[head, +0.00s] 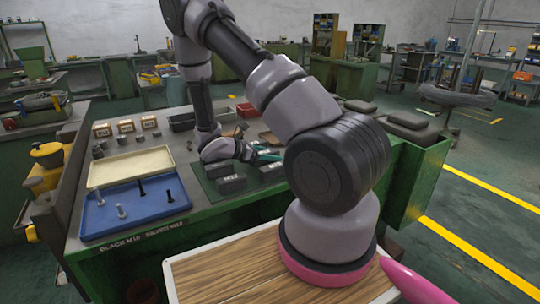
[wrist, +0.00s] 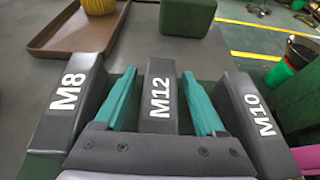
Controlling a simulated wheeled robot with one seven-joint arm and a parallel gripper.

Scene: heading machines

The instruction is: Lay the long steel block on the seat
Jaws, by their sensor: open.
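Three dark grey blocks with white labels lie side by side in the wrist view: M8 (wrist: 68,98), M12 (wrist: 161,92) and M10 (wrist: 256,110). My gripper (wrist: 159,74) is open, with one teal finger on each side of the M12 block; I cannot tell whether they touch it. In the head view, dark blocks (head: 232,185) lie on a green area of the bench, and my gripper (head: 268,156) is low over them, partly hidden by my arm. I cannot tell which block is the long steel one, nor which surface is the seat.
A blue tray (head: 104,222) with bolts and a cream tray (head: 100,176) lie left on the bench. A brown tray (wrist: 45,42) and a green block (wrist: 187,15) lie beyond the labelled blocks. Dark pads (head: 407,119) rest on a green cabinet at right.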

